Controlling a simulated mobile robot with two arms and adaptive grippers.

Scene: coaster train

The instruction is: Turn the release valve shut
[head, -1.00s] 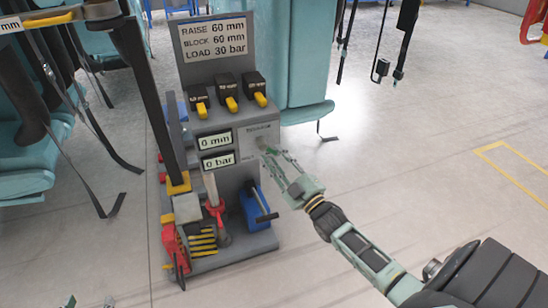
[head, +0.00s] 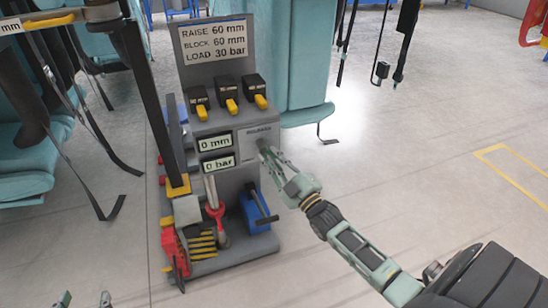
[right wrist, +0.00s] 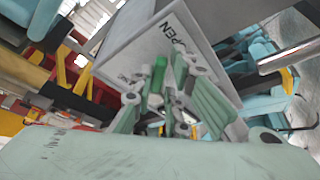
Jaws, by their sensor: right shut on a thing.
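The release valve's green handle (right wrist: 158,75) shows in the right wrist view, in front of a grey panel face with "OPEN" printed beside it. My right gripper (right wrist: 163,88) is shut on this handle, one finger on each side. In the head view my right gripper (head: 265,152) reaches the right part of the grey stand's front (head: 262,172), below a small label; there its fingers hide most of the valve. The handle's exact angle is hard to tell. Two tips of my left gripper (head: 85,299) show apart at the bottom left edge, apparently empty.
The stand carries a 0 mm display (head: 215,142), a 0 bar display (head: 218,164) and several yellow-handled levers (head: 231,104). A blue jack (head: 258,208) and a red-based tool (head: 215,210) stand below. Teal seats (head: 290,60) are behind; floor at right is clear.

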